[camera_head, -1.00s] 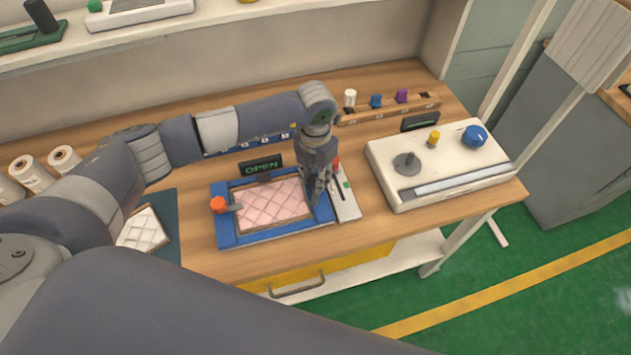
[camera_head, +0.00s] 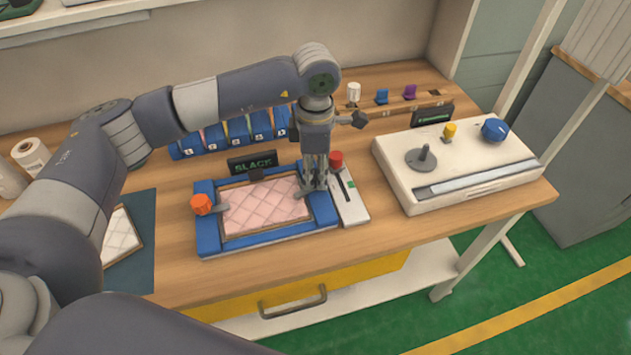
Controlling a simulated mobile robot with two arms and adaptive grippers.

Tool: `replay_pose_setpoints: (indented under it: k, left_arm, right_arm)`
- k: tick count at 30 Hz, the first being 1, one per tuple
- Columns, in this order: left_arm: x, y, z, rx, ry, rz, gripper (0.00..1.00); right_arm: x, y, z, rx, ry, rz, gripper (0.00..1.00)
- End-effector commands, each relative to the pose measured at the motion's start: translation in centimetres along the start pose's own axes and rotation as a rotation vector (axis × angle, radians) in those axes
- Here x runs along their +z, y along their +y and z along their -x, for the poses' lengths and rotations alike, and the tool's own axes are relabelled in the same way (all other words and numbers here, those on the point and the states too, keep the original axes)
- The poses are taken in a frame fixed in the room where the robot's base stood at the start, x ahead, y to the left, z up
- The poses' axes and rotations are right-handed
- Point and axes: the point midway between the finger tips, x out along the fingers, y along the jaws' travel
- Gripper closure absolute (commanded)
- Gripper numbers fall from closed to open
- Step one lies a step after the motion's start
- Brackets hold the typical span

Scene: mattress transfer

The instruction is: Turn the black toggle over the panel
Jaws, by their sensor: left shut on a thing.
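A pink quilted panel (camera_head: 262,204) lies in a blue frame (camera_head: 222,247) on the wooden bench. A small display (camera_head: 252,165) behind the frame reads SLACK. My left gripper (camera_head: 314,190) points down at the frame's right side and is shut on a small dark part there, which I take for the black toggle (camera_head: 303,195). The fingers hide most of it; a dark end shows over the panel's right edge. An orange-knobbed clamp (camera_head: 202,204) sits at the frame's left side, its grey bar reaching the panel's edge. My right gripper is not in view.
A white slider unit with a red knob (camera_head: 336,160) stands close right of my gripper. A white control box (camera_head: 455,180) with a grey lever, yellow knob and blue knob is farther right. Blue bins (camera_head: 217,136) stand behind. A white quilted piece (camera_head: 121,238) lies left on a dark mat.

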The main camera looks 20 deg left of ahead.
Motion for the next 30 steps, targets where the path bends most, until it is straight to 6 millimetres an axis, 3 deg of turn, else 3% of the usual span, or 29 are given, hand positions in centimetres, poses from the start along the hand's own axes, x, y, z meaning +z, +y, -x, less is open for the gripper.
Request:
replay_pose_setpoints:
  k: [3, 12, 30]
  left_arm:
    - [0.0, 0.1, -0.4, 0.005, -0.002, -0.088, 0.97]
    - [0.0, 0.1, -0.1, 0.004, -0.002, -0.247, 0.97]
    - [0.0, 0.1, 0.2, 0.004, -0.002, -0.308, 0.97]
  right_arm:
    - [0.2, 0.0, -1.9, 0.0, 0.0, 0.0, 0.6]
    - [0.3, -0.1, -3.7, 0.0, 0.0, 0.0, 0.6]
    - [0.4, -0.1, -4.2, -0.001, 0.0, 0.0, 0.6]
